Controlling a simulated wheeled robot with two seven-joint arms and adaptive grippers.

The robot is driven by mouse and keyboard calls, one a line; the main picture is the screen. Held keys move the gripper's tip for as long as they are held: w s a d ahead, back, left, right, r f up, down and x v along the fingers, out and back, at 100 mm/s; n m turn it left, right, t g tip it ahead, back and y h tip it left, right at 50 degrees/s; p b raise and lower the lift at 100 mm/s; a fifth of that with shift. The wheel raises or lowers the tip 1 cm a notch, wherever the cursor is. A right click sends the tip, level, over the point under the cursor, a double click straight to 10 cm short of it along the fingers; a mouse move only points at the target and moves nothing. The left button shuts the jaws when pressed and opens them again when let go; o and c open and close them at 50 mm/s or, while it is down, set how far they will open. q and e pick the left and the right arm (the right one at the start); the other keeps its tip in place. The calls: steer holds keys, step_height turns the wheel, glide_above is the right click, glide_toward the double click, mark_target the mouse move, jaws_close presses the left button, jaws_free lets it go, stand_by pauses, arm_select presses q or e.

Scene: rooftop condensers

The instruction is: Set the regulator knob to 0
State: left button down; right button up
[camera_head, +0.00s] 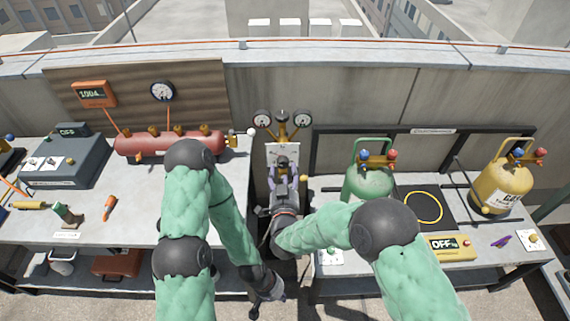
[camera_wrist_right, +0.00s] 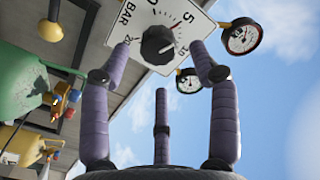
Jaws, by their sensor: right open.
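The regulator's white dial plate (camera_wrist_right: 185,22) is tilted in the right wrist view, marked BAR with numbers including 5, 10 and 20. The round black regulator knob (camera_wrist_right: 158,45) sits on it; I cannot clearly read its pointer. In the head view the plate (camera_head: 283,153) stands below two gauges, and my right gripper hides the knob. My right gripper (camera_head: 286,177) is open, its purple fingers spread either side of the knob in the wrist view, apparently apart from it. My left gripper (camera_head: 268,290) hangs low between the benches; its fingers are too unclear to tell.
Two round gauges (camera_head: 262,119) (camera_head: 302,119) flank the regulator top. A red manifold tank (camera_head: 168,142) lies on the left bench (camera_head: 130,215). A green cylinder (camera_head: 368,184), a black scale (camera_head: 424,207) and a yellow cylinder (camera_head: 503,188) stand on the right bench. A gap separates the benches.

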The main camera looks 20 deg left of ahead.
mark_target(283, 165)
steer(key=shift+b+x, duration=0.35)
steer(key=shift+x, duration=2.15)
steer(key=c, duration=1.1)
